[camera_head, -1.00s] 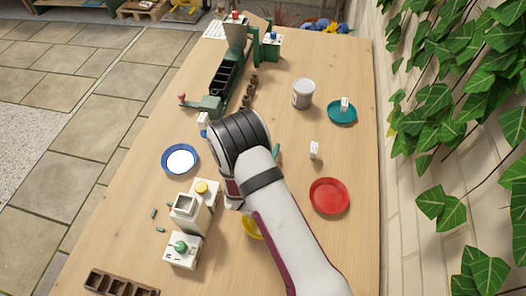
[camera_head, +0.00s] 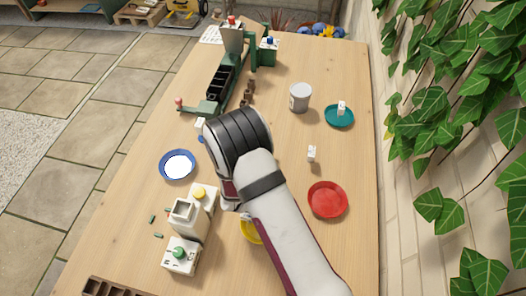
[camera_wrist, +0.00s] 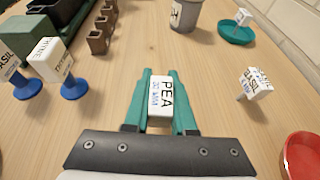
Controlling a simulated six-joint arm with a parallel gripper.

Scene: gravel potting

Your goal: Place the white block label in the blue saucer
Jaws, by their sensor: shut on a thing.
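My gripper (camera_wrist: 160,76) is shut on a white block label (camera_wrist: 160,97) marked PEA, held between its green fingers in the wrist view. In the head view my arm hides the fingers and this label. The blue saucer (camera_head: 178,165), with a blue rim and white middle, lies on the table left of my gripper in the head view. It does not show in the wrist view, and nothing stands in it.
White labels on blue bases (camera_wrist: 75,88) stand at the left in the wrist view. Another label (camera_head: 311,154) stands right of my arm. A teal saucer (camera_head: 340,121) holds a label. A red saucer (camera_head: 327,200), grey pot (camera_head: 300,98) and white machine (camera_head: 187,222) stand around.

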